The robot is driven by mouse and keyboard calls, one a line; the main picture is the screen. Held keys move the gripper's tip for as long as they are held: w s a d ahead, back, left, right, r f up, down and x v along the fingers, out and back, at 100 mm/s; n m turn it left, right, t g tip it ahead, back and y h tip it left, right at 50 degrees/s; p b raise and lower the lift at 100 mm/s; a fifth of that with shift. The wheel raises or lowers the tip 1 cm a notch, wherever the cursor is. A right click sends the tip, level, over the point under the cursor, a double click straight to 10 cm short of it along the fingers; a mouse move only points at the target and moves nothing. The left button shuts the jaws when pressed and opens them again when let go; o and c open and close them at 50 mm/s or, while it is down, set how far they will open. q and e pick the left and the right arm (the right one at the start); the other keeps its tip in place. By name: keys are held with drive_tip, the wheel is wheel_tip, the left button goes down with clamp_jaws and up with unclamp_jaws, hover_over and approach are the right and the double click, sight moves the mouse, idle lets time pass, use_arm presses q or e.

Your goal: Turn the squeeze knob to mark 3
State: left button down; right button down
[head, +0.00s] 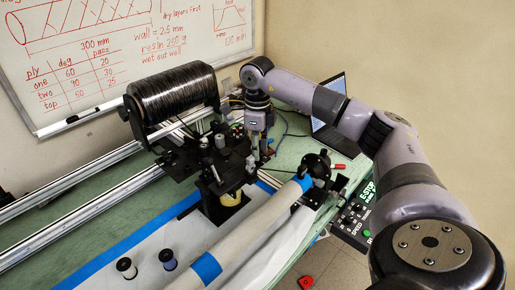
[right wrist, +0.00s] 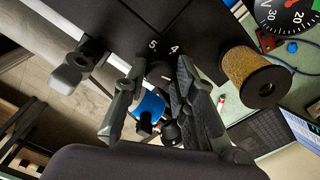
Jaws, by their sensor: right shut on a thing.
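The squeeze knob (right wrist: 159,70) is a dark knob on a black plate in the right wrist view, with white marks 5 and 4 showing beside it. My right gripper (right wrist: 157,76) has a finger on each side of the knob and is shut on it. The knob's pointer and mark 3 cannot be made out. In the head view my right gripper (head: 257,150) points down at the black carriage (head: 205,160), and the knob is too small and covered to tell. My left gripper is not in view.
A black tow spool (head: 172,100) sits above the carriage. A pale mandrel (head: 245,245) with blue bands runs below it. A laptop (head: 328,115) and control box (head: 352,218) stand to the right. Small bobbins (head: 126,267) stand at the front left.

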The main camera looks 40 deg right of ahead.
drive_tip(key=shift+n, duration=1.1)
drive_tip(key=shift+r, duration=0.1)
drive_tip(key=c, duration=1.3)
unclamp_jaws()
wheel_tip(320, 180, up, 12)
